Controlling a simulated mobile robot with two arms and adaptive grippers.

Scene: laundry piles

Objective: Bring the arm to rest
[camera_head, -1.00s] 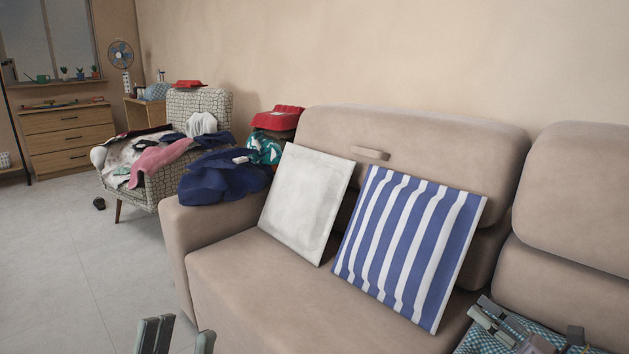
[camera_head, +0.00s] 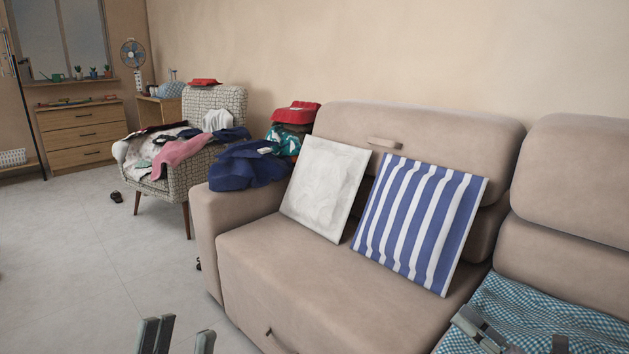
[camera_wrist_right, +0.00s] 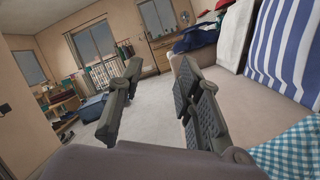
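My left gripper (camera_head: 180,338) shows at the bottom edge of the head view, its two fingers apart with nothing between them. My right gripper (camera_head: 514,338) is at the lower right, in front of the checkered cloth on the sofa. In the right wrist view, the right gripper (camera_wrist_right: 157,78) has its fingers spread and the gap is empty. Most of both arms is out of view.
A beige sofa (camera_head: 270,265) holds a white cushion (camera_head: 324,187), a blue striped cushion (camera_head: 420,220) and a teal checkered cloth (camera_head: 555,315). Clothes are piled on a patterned armchair (camera_head: 178,200) and the sofa arm.

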